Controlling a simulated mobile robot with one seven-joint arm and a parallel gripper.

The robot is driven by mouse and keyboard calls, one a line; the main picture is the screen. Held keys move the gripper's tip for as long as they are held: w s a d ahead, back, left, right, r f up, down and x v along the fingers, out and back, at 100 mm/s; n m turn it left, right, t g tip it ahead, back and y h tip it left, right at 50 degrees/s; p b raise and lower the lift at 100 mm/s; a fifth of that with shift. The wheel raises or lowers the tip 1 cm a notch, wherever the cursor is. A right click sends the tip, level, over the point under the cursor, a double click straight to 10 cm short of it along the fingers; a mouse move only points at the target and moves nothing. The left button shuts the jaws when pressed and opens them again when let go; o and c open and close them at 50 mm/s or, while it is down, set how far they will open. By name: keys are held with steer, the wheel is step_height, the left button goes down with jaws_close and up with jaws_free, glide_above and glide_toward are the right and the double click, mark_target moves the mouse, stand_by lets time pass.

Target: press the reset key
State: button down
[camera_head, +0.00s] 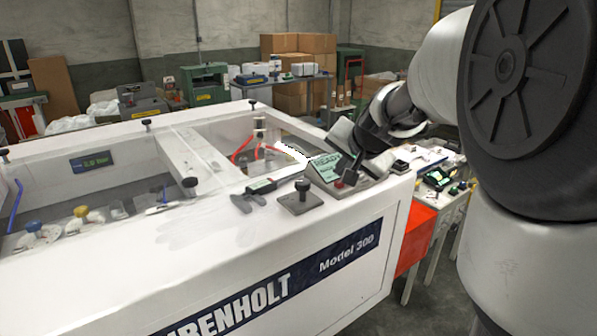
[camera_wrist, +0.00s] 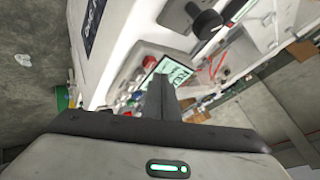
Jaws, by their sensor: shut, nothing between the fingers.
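A small grey console (camera_head: 372,178) with a lit green display (camera_head: 327,168) stands at the right end of the white machine's top. A red button (camera_head: 338,184) sits just below the display. In the wrist view the display (camera_wrist: 168,70) reads partly as "READY", with red and pale buttons (camera_wrist: 124,99) to its left. I cannot read any label that marks the reset key. My gripper (camera_wrist: 159,84) is shut and empty, its fingers reaching over the console's lower edge and covering part of it. In the head view my gripper is above and behind the display; its fingertips are hard to make out.
A cluttered bench (camera_head: 437,170) stands to the right. Boxes (camera_head: 300,50) are at the back.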

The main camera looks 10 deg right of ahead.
step_height(320, 180, up, 5)
steer(key=p, duration=0.4)
stand_by(0.7)
